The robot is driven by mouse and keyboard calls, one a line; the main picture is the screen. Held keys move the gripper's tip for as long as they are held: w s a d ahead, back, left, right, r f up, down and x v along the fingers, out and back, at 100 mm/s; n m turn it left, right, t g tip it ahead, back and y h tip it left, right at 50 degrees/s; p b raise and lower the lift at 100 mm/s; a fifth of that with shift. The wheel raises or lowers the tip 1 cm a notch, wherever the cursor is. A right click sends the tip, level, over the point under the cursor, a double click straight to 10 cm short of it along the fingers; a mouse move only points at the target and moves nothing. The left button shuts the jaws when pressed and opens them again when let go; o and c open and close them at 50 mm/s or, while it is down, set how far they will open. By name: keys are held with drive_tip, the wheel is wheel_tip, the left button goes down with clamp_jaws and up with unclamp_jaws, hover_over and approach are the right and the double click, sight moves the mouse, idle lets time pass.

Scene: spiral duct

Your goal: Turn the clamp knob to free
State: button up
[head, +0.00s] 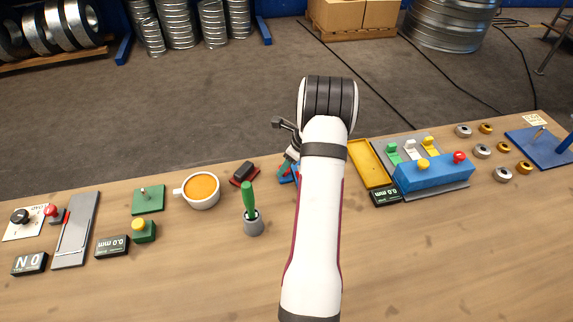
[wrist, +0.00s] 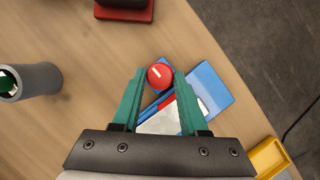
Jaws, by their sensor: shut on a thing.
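The clamp knob is a round red knob with a short white mark (wrist: 160,77), in the wrist view. It sits over a blue base (wrist: 207,85) with a white plate and a red and blue strip beside it. My gripper (wrist: 160,74) has its two green fingers on either side of the knob and is shut on it. The white mark slants toward the upper left of the wrist view. In the head view my gripper (head: 287,167) is mostly behind my white arm.
Left of my arm are a grey cup (head: 253,226) with a green handle, an orange-filled mug (head: 201,190) and a dark red block (head: 243,174). Right are a yellow tray (head: 370,163) and a blue box (head: 433,174) with buttons. The front wood is clear.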

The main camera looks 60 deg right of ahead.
clamp_jaws()
drive_tip(key=n+y, duration=0.1)
drive_tip(key=n, duration=0.2)
drive_tip(key=shift+d+n, duration=0.15)
drive_tip(key=shift+n, duration=0.25)
drive_tip(key=n+y, duration=0.1)
drive_tip(key=n, duration=0.1)
drive_tip(key=n+g+y, duration=0.1)
drive_tip(key=n, duration=0.1)
drive_tip(key=shift+w+d+n, duration=0.1)
drive_tip(key=shift+w+n, duration=0.05)
drive_tip(key=shift+n, duration=0.15)
drive_tip(key=n+g, duration=0.1)
drive_tip(key=n, duration=0.1)
drive_tip(key=n+y, duration=0.1)
drive_tip(key=n, duration=0.2)
drive_tip(key=shift+w+d+g, duration=0.15)
drive_tip(key=shift+g, duration=0.25)
drive_tip(key=shift+w+n+g, duration=0.1)
drive_tip(key=shift+n+g, duration=0.7)
drive_tip(key=shift+n, duration=1.5)
